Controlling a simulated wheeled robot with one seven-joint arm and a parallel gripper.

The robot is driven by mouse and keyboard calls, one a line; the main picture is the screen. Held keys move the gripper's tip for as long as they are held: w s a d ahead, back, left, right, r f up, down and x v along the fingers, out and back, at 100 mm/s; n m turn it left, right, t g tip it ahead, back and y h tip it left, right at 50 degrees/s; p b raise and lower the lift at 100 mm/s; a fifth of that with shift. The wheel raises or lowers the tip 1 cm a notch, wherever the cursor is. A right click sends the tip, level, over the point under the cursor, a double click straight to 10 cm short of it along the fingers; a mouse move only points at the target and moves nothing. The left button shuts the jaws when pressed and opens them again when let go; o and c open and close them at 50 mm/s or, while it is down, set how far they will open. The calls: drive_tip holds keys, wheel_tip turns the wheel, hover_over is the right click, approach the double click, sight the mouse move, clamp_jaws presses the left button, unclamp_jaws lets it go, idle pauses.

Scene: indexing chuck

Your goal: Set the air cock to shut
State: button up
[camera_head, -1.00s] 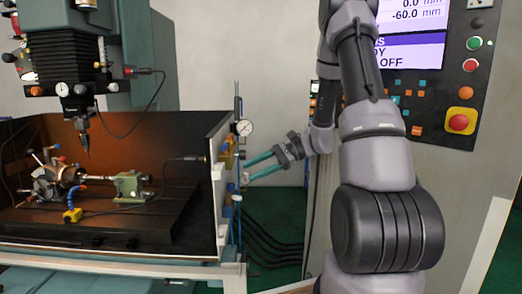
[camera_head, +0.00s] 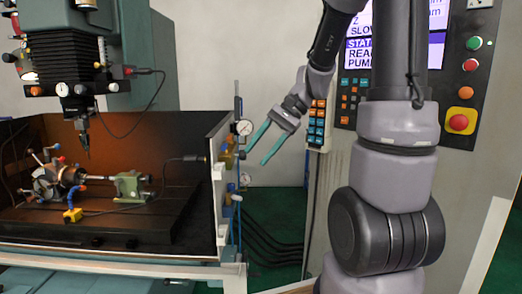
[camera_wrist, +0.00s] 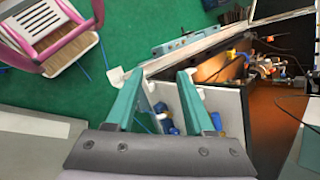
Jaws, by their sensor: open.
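The air fittings sit on the pale end panel of the machine enclosure. In the head view a brass-yellow fitting (camera_head: 228,160) and blue fittings (camera_head: 236,198) show there; I cannot tell for sure which is the air cock, or its handle position. My gripper (camera_head: 254,157) is open and empty, its teal fingers pointing down-left, just right of the panel fittings. In the wrist view my gripper (camera_wrist: 152,76) is spread above the panel top, and blue fittings (camera_wrist: 165,118) show between the fingers. No contact with a fitting is clear.
A round gauge (camera_head: 244,128) stands close above the fingers, with a second gauge (camera_head: 245,179) below. The control panel (camera_head: 462,75) is at the right. Dark hoses (camera_head: 275,240) run low behind. A pink-framed chair-like object (camera_wrist: 45,35) stands on the green floor.

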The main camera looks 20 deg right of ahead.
drive_tip(key=shift+s+r, duration=0.1)
idle(0.3)
drive_tip(key=w+d+f+n+t+h, duration=0.1)
drive_tip(key=w+f+n+h, duration=0.1)
drive_tip(key=w+f+n, duration=0.6)
drive_tip(key=w+d+f+n+h, duration=0.1)
drive_tip(key=w+f+n, duration=0.4)
drive_tip(key=w+n, duration=0.55)
drive_tip(key=shift+m, duration=0.55)
drive_tip(key=x, duration=0.3)
drive_tip(key=w+x, duration=0.1)
drive_tip(key=x, duration=0.6)
drive_tip(key=shift+w+d, duration=0.2)
drive_tip(key=shift+w, duration=0.05)
clamp_jaws()
